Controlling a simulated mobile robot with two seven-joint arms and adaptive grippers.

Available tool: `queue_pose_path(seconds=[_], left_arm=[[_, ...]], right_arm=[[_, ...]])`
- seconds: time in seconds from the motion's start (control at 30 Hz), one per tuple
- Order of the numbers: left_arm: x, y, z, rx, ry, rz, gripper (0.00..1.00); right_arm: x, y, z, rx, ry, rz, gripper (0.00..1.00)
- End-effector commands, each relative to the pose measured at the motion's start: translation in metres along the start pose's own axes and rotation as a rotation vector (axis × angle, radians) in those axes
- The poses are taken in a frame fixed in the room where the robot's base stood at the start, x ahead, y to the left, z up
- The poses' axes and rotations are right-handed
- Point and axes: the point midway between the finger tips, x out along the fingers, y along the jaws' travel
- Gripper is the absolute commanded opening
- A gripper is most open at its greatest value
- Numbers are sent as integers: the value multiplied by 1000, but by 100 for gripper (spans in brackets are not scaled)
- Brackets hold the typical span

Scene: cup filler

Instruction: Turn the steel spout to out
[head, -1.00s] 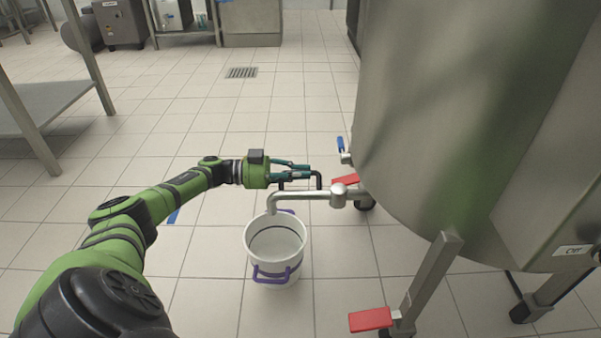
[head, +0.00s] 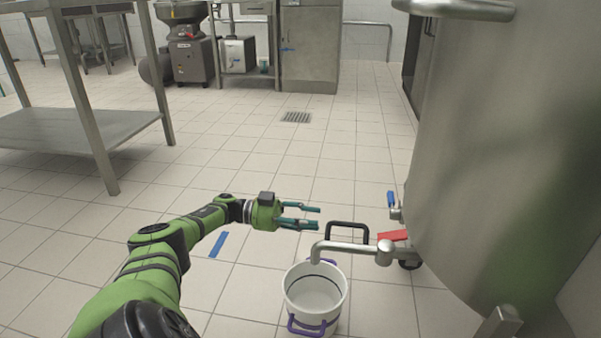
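The steel spout (head: 350,247) reaches left from a round joint (head: 385,253) by the tank. Its downturned end is over the rim area of a white bucket (head: 316,291) with purple handles. A black loop handle (head: 347,226) stands up from the spout. My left gripper (head: 318,218) is open and empty, its two teal fingers apart and pointing right. Its fingertips are just left of the black handle, with a small gap in the picture. My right gripper is out of view.
The big steel tank (head: 500,170) fills the right side. A red lever (head: 393,235) and a blue-handled valve (head: 391,200) are by the spout's joint. A steel table (head: 85,130) stands at the left. The tiled floor behind my gripper is clear.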

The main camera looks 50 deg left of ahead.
Motion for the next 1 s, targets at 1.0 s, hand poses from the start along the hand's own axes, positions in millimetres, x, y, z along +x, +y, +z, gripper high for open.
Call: queue_pose_path(seconds=[1.0], left_arm=[[-24,0,0,1,0,0,37]], right_arm=[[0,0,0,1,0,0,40]])
